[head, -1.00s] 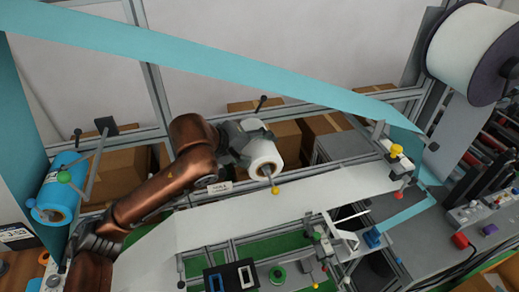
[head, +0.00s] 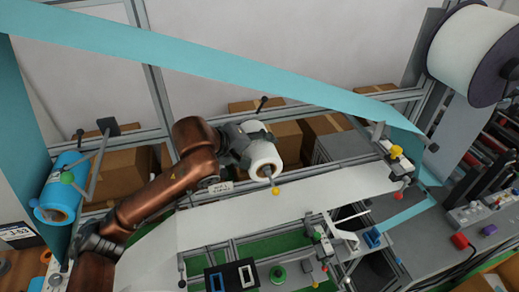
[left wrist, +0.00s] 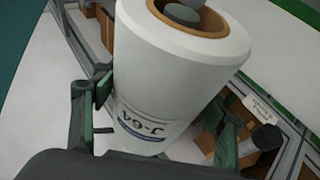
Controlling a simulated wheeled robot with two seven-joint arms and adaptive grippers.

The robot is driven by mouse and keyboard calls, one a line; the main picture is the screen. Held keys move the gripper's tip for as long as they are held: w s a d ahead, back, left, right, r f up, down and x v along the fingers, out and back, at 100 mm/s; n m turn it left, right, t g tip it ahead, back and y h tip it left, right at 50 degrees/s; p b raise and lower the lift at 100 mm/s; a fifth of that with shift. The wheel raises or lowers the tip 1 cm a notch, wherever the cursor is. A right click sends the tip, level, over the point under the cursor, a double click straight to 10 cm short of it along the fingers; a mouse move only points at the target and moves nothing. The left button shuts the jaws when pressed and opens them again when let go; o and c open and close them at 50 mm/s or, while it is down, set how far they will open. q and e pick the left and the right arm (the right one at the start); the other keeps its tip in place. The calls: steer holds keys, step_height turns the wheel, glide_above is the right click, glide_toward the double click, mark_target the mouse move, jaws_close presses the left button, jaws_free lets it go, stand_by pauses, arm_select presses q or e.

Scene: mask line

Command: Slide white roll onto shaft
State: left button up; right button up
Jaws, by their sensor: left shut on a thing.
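The white roll (head: 264,159) has a brown core and a printed label, and sits at the centre of the head view. My left gripper (left wrist: 172,112) is shut on it, one finger on each side, in the left wrist view. A grey round end (left wrist: 182,14) shows inside the core opening, so the roll appears to be around the shaft; how far along it is hidden. A yellow ball (head: 276,191) on a short rod shows just below the roll's near end. My right gripper is not in view.
A light web (head: 290,208) runs across the frame below the roll. A teal web (head: 230,68) slopes overhead. A blue roll (head: 62,197) hangs at left and a large white roll (head: 472,52) at upper right. Cardboard boxes (head: 120,172) stand behind the rails.

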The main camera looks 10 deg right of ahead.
mark_target(248, 149)
arm_select(q)
steer(key=shift+f, duration=0.15)
steer(key=o, duration=1.5)
steer(key=v, duration=0.7)
steer(key=shift+s+a, duration=0.1)
steer(key=shift+a, duration=0.1)
